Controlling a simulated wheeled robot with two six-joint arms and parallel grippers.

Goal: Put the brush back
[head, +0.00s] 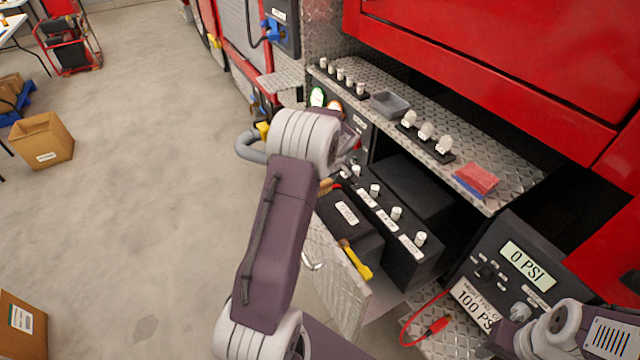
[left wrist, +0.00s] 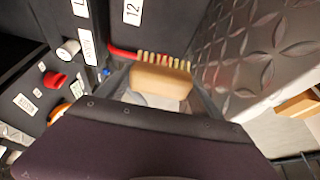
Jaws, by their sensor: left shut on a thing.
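The brush (left wrist: 160,80) has a tan wooden body with a row of pale bristles. My left gripper (left wrist: 160,97) is shut on it, with a dark finger on each side in the left wrist view. In the head view my left arm hides the gripper and most of the brush; a tan bit of it (head: 325,187) shows beside the arm, above the black battery box (head: 345,212). A red strip (left wrist: 122,53) runs beside the bristles in the wrist view. I cannot tell whether the brush touches anything. My right gripper is not in view.
An open diamond-plate door (head: 335,280) stands in front of the battery box, with a yellow-handled thing (head: 357,262) near it. A switch panel (head: 395,222) is to its right.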

